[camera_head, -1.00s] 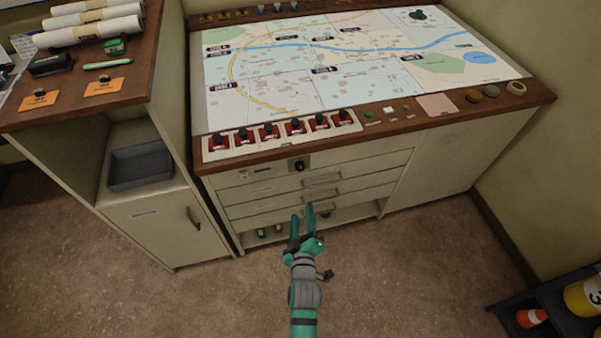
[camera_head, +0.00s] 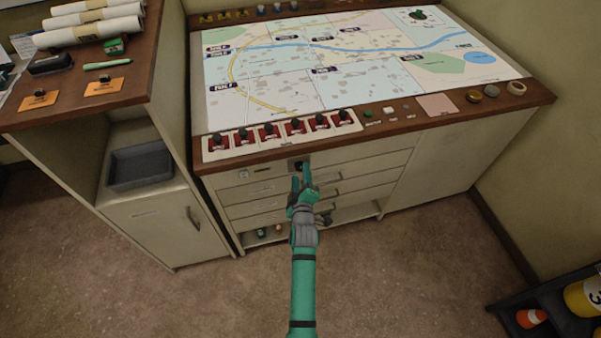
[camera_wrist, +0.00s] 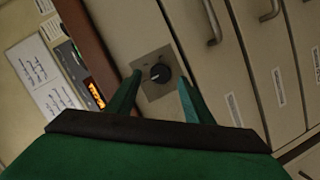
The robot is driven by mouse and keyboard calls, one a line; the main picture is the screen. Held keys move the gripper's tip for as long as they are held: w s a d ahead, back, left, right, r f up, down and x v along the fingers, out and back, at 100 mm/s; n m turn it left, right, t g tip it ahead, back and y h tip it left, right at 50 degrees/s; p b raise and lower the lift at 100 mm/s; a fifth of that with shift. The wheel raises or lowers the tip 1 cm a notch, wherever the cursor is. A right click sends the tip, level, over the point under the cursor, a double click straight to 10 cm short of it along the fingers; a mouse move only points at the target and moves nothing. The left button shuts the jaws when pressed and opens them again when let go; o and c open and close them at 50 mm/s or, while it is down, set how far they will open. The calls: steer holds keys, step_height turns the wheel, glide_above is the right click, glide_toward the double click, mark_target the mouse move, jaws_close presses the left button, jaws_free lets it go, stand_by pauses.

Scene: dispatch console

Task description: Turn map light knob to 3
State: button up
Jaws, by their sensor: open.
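The map light knob (camera_wrist: 159,73) is a small black round knob with a pale pointer line, on a grey square plate (camera_wrist: 152,64) on the cabinet's front, below the map table's edge. In the wrist view it sits between and beyond the fingertips of my gripper (camera_wrist: 160,85), with no clear contact. The gripper is open, its two green fingers on either side of the knob. In the head view my gripper (camera_head: 302,178) reaches up to the cabinet front and partly covers the knob (camera_head: 298,166). Numbers around the knob are too small to read.
Drawers with bar handles (camera_head: 326,191) lie just below and right of the knob. Above, on the wooden table edge, a row of red switches (camera_head: 270,133) stands in front of the map (camera_head: 330,65). A side cabinet with a grey tray (camera_head: 140,167) stands at left.

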steer(key=shift+x, duration=1.1)
steer(key=c, duration=1)
steer(key=shift+c, duration=0.2)
